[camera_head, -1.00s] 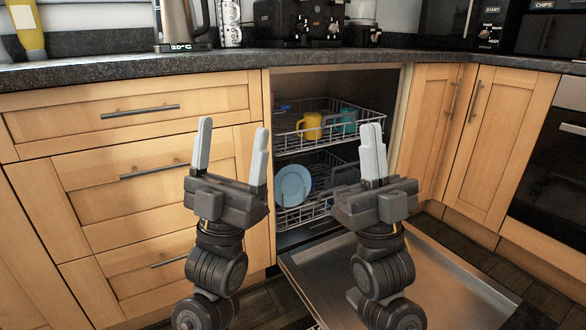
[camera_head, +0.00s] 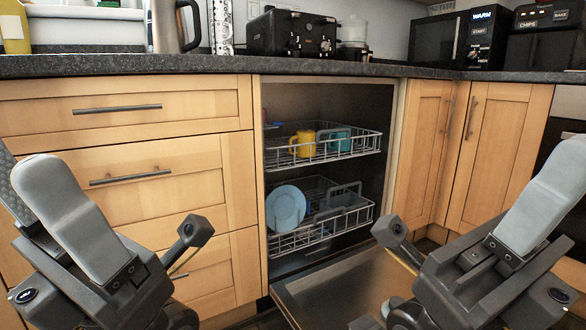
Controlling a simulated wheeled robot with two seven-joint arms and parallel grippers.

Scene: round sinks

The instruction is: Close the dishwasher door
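The dishwasher door (camera_head: 335,285) hangs folded down and open at the bottom of the dishwasher (camera_head: 330,100), its inner side facing up. Its right part is hidden behind my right arm. My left gripper (camera_head: 22,165) is large and close at the lower left, its grey fingers apart, with nothing seen between them. My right gripper (camera_head: 570,160) is close at the lower right, one pale finger clearly visible; its finger gap is hidden. Neither gripper appears to touch the door.
An upper rack (camera_head: 350,152) holds a yellow mug (camera_head: 302,144) and a teal mug. A lower rack (camera_head: 295,242) holds a blue plate (camera_head: 286,207); both sit inside the cavity. Wooden drawers (camera_head: 120,140) are left, cupboards (camera_head: 500,150) right, and a dark countertop (camera_head: 200,66) above.

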